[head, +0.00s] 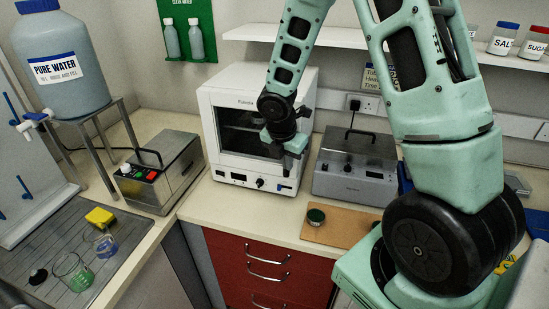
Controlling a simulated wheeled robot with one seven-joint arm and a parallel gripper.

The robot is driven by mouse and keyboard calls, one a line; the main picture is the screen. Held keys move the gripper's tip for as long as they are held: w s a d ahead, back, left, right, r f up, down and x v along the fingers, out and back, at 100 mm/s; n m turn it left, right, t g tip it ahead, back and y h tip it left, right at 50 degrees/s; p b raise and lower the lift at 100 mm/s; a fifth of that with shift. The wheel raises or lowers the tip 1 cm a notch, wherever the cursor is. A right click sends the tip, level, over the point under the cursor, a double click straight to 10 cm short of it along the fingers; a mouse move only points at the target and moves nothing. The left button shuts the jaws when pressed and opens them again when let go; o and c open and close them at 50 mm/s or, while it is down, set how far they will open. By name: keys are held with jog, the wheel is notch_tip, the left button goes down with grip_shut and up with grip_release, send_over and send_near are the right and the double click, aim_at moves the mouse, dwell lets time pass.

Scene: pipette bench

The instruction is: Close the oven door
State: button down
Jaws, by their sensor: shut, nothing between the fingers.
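The white oven (303,88) stands on the bench at the middle of the head view, against the back wall. Its door (227,106) has a dark window and looks roughly flush with the oven front. The door's right side is partly hidden behind my arm and gripper, so I cannot tell whether a small gap is left. My gripper (291,165) is shut and empty, in front of the oven's right front side. I cannot tell whether it touches the door. A control strip with a dark knob runs below the door.
A grey metal instrument (345,183) with a handle stands right of the oven, and another metal box (180,175) stands left. A shelf (340,38) runs above. Bench in front of the oven is clear.

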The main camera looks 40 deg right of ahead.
jog(key=v, duration=0.9)
jog(key=shift+s+d+r, duration=0.25)
jog(key=shift+s+r, duration=0.05)
jog(key=shift+s, duration=0.1)
